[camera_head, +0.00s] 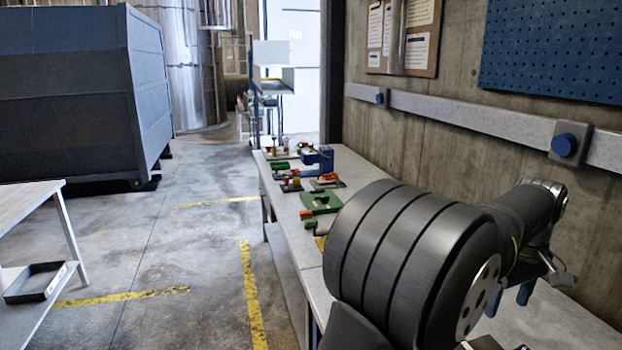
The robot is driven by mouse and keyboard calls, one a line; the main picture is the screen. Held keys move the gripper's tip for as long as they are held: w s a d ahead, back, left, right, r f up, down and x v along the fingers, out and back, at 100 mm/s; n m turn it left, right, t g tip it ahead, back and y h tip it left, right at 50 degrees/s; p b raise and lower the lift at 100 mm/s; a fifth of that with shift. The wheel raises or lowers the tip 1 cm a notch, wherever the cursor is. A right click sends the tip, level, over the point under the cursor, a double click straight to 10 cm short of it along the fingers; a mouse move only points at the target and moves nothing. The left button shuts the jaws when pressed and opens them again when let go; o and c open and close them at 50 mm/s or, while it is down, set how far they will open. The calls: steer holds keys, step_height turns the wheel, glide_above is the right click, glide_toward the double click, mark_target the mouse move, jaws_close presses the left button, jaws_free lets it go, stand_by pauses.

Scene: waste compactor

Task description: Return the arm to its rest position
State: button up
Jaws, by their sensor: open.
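My arm (400,260) fills the right foreground, its large dark ribbed joint over the near part of the workbench. Its wrist reaches right toward the wall. My gripper (509,300) shows partly behind the arm, as two blue fingers pointing down above the bench top. The fingers are apart and I see nothing between them. The arm hides much of the near bench and part of the gripper.
The grey workbench (285,225) runs along the concrete wall. Green fixture (318,202), blue vise-like tool (318,157) and small parts sit farther along it. A rail (455,115) with blue knob (564,145) lines the wall. Dark container (75,95) stands left; floor between is clear.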

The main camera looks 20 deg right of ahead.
step_height(320, 180, down, 17)
steer(key=shift+f, duration=0.15)
steer(key=shift+r+m, duration=0.3)
steer(key=shift+m, duration=0.5)
steer(key=m, duration=1)
steer(key=shift+m, duration=2.2)
